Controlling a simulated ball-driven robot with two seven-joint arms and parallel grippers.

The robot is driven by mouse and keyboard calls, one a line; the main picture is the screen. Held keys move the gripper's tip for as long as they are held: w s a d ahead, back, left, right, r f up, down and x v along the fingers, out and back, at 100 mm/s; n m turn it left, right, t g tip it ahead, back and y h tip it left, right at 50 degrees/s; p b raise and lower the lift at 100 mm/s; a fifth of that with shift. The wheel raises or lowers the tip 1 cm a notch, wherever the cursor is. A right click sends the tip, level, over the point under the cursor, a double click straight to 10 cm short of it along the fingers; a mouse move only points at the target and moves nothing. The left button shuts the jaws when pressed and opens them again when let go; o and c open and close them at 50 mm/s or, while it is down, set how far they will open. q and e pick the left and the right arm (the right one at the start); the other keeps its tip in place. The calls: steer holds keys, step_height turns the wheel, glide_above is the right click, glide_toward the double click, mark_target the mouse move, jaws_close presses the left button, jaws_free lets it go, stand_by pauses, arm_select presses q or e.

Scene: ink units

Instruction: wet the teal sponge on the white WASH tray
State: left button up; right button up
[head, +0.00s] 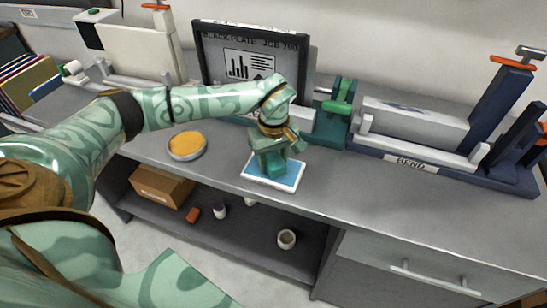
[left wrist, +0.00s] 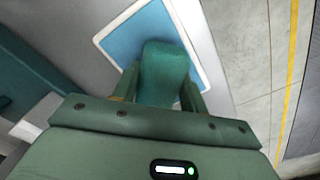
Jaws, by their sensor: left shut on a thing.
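The white WASH tray (head: 253,179) lies on the grey bench top near its front edge, with a flat blue inside. It also shows in the left wrist view (left wrist: 205,76). My left gripper (head: 271,160) is over the tray, pointing down. It is shut on the teal sponge (left wrist: 165,72), which sits between its two fingers over the blue surface. In the head view the sponge (head: 276,174) is mostly hidden by the gripper. I cannot tell whether the sponge touches the tray. My right gripper is not in view.
A round dish with orange content (head: 187,145) stands left of the tray. Behind stand a framed black plate sign (head: 250,60) and a green device (head: 338,108). A blue BEND machine (head: 420,163) is at the right. A lower shelf holds a cardboard box (head: 161,186) and a cup (head: 287,239).

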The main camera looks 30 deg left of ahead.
mark_target(273, 157)
arm_select(q)
steer(key=shift+r+p, duration=2.95)
steer(key=shift+r, duration=0.5)
steer(key=shift+f, duration=0.1)
